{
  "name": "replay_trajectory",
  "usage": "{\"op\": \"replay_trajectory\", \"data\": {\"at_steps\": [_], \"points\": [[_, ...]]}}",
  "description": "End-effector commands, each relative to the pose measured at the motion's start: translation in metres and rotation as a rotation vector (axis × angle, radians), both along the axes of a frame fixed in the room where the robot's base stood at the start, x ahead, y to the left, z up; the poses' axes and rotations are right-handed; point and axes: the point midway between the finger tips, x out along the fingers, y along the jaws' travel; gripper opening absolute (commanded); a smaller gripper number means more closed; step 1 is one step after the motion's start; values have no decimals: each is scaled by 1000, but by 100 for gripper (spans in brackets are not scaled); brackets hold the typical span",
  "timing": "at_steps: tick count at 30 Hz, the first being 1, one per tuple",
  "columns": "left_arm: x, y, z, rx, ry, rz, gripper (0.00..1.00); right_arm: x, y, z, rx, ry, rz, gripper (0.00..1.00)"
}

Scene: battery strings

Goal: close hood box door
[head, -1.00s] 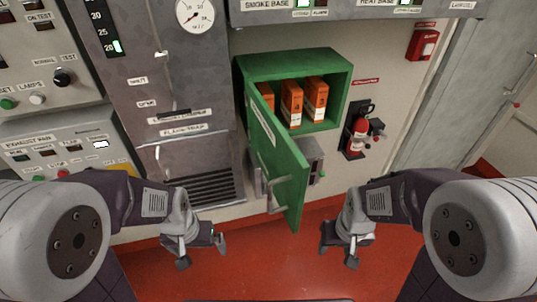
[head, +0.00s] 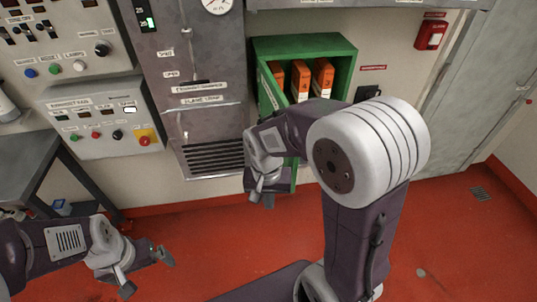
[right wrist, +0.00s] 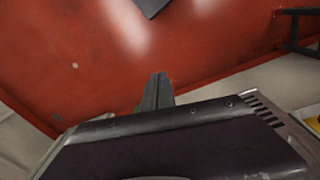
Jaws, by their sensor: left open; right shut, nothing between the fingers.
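The green hood box (head: 348,70) is mounted on the wall, with orange boxes (head: 301,78) inside it. Its green door (head: 267,98) stands open, swung out from the box's left side. My right arm covers most of the door and its handle. My right gripper (head: 262,198) is shut and empty, at the left of the door's lower part; I cannot tell if it touches the door. In the right wrist view its closed fingers (right wrist: 158,90) show over red floor. My left gripper (head: 146,272) is open and empty, low at the left over the floor.
Control panels (head: 95,120) and a grey cabinet (head: 190,80) line the wall at the left. A dark table (head: 30,155) stands at the far left. A red alarm box (head: 431,35) hangs right of the hood box. The red floor (head: 450,240) is clear at the right.

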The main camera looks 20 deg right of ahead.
Motion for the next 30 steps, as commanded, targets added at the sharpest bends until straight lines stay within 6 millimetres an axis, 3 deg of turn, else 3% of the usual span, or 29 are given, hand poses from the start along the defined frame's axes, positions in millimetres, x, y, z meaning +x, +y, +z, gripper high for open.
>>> {"op": "replay_trajectory", "data": {"at_steps": [8, 15, 18, 24, 30], "points": [[0, 0, 30, 0, 0, 0, 100, 31, 6, 69, -92, 0, -387, 0], [0, 0, 63, 0, 0, 0, 100, 58, 12, 160, -234, -105, -934, 0], [0, 0, 69, 0, 0, 0, 100, 63, 13, 187, -276, -164, -1126, 0], [0, 0, 69, 0, 0, 0, 100, 64, 13, 198, -297, -202, -1243, 0], [0, 0, 67, 0, 0, 0, 100, 62, 7, 182, -300, -200, -1241, 0]]}}
